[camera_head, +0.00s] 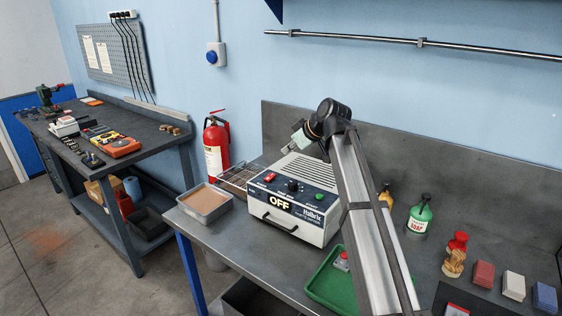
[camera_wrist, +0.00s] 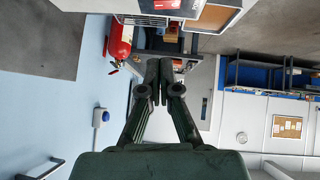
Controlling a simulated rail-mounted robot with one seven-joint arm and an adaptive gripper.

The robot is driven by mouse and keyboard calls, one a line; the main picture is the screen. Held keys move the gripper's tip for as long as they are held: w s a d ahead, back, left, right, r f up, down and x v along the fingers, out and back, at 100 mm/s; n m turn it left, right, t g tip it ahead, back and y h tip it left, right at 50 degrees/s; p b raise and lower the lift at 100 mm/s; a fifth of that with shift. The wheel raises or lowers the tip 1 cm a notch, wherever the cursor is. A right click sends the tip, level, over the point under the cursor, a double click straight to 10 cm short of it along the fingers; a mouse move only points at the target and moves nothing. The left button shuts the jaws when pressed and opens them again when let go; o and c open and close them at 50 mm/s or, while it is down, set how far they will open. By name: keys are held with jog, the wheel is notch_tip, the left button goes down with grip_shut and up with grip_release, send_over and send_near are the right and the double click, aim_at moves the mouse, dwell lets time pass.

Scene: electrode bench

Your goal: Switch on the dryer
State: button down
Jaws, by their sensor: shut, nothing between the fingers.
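The dryer (camera_head: 318,171) is a white box with a vented top and a dark blue front panel, standing on the grey bench. Its lit display (camera_head: 280,203) reads OFF. Above the display are a red button (camera_head: 270,177) at left, a black knob (camera_head: 293,186) in the middle and a green button (camera_head: 319,197) at right. My arm rises in front of the dryer's right side. My gripper is beyond the wrist, above the dryer's back, its fingertips unclear in the head view. In the wrist view my gripper (camera_wrist: 159,80) has its fingers together, empty and apart from everything.
A grey tray (camera_head: 205,214) and a wire basket (camera_head: 240,183) stand left of the dryer. A red extinguisher (camera_head: 216,150) is behind. A green tray (camera_head: 325,283), a green soap bottle (camera_head: 419,216) and coloured blocks (camera_head: 483,274) are to the right. A backboard (camera_head: 465,170) closes the rear.

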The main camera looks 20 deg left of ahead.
jog(key=p, duration=0.3)
send_over(270, 177)
jog(key=d, duration=0.2)
notch_tip(270, 177, down, 6)
jog(key=shift+r, duration=0.1)
jog(key=f, duration=0.2)
jog(key=f+p, duration=0.1)
jog(key=shift+w+a+f, duration=0.15)
jog(key=shift+w+a, duration=0.05)
jog(key=shift+w, duration=0.1)
jog(key=shift+w+f, duration=0.1)
jog(key=shift+f, duration=0.7)
jog(key=shift+a, duration=0.1)
